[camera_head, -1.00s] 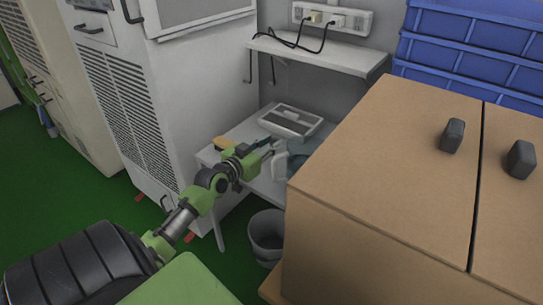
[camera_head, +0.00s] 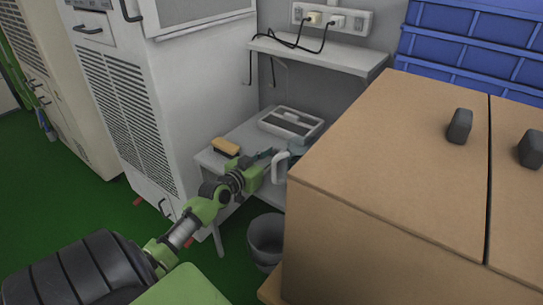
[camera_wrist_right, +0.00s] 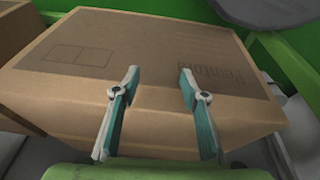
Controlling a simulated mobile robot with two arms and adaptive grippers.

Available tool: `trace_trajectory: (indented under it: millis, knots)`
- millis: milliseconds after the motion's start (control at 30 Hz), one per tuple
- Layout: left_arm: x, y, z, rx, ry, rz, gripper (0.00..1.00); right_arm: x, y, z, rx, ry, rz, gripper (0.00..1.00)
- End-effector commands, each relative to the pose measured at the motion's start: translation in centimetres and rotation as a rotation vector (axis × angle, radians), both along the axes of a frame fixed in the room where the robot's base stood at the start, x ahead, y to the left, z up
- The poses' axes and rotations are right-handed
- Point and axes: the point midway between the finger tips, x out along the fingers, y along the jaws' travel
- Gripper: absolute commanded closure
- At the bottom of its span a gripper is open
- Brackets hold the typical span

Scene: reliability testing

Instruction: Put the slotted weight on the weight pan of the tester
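My left gripper (camera_head: 272,158) is at the small white table in the head view, next to a white curved part (camera_head: 280,167) beside the cardboard box. Its fingers are small and partly hidden, so I cannot tell whether they are open or shut. A blue-grey thing (camera_head: 298,150) shows just behind, partly covered by the box. I cannot make out the slotted weight, the weight pan or the tester. My right gripper (camera_wrist_right: 159,80) is open and empty in the right wrist view, its two teal fingers apart before a cardboard box (camera_wrist_right: 150,45).
A large cardboard box (camera_head: 390,150) blocks the right side of the head view. On the white table (camera_head: 212,160) are a yellow-brown brush-like block (camera_head: 226,147) and a grey tray (camera_head: 291,123). A bin (camera_head: 266,240) stands below. A tall white cabinet (camera_head: 200,80) stands at left.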

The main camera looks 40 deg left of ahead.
Motion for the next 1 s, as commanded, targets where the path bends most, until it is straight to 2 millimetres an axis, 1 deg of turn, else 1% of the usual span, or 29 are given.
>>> trace_trajectory:
  millis: [33,67,367,500,667,767,833,1000]
  knots:
    - [0.0,0.0,-0.1,0.001,0.001,0.0,0.68,0.0,0.0,-0.1,0.0,0.001,0.0,0.6]
    - [0.0,0.0,-0.1,0.001,0.001,0.0,0.61,0.0,0.0,-0.1,0.0,0.001,0.0,0.6]
    - [0.0,0.0,-0.1,0.0,0.002,0.0,0.61,0.0,0.0,0.0,0.0,0.001,0.0,0.6]
    - [-0.1,0.0,0.4,-0.001,0.002,0.0,0.61,0.0,0.0,0.4,0.0,0.001,0.0,0.6]
    - [-2.0,-0.3,0.5,0.001,0.005,0.0,0.61,0.0,0.0,0.8,0.0,0.001,0.0,0.6]
    - [-3.7,-0.5,0.7,0.001,0.006,-0.001,0.61,0.0,0.0,1.3,0.0,-0.003,0.0,0.6]
    - [-4.9,-0.6,1.0,0.002,0.005,-0.001,0.61,0.4,0.1,0.1,0.001,0.004,-0.001,0.6]
    - [-7.8,-1.0,1.3,0.001,0.006,-0.001,0.61,0.9,0.2,-1.7,0.001,0.013,0.0,0.6]
